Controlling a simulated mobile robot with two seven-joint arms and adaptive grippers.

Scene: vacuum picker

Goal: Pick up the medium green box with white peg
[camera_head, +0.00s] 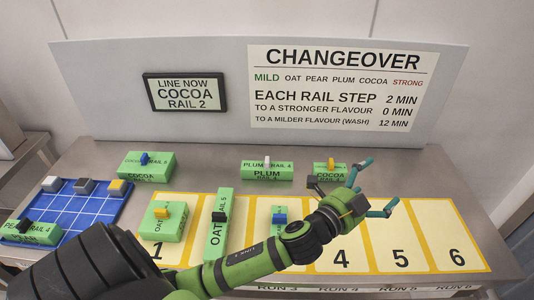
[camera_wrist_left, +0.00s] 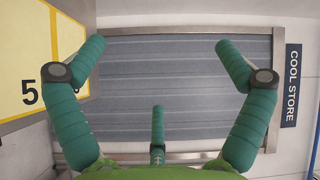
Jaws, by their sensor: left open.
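The green box with a white peg (camera_head: 267,173), labelled PLUM RAIL 4, lies on the table behind the numbered mat, in the middle of the head view. It is upright and nothing touches it. My left gripper (camera_head: 378,184) is open and empty. It hangs to the right of the box, beyond a green COCOA box, above the right half of the mat. In the left wrist view its fingers (camera_wrist_left: 160,46) are spread with nothing between them. The box does not show in the left wrist view. My right gripper is not in view.
A green COCOA box with a yellow peg (camera_head: 325,181) stands close to my left gripper. Other green boxes include a blue-pegged COCOA box (camera_head: 146,166). A blue grid tray (camera_head: 80,212) is left. Slots 5 and 6 of the yellow mat (camera_head: 450,232) are bare. A grey slatted COOL STORE surface (camera_wrist_left: 185,85) lies below the gripper.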

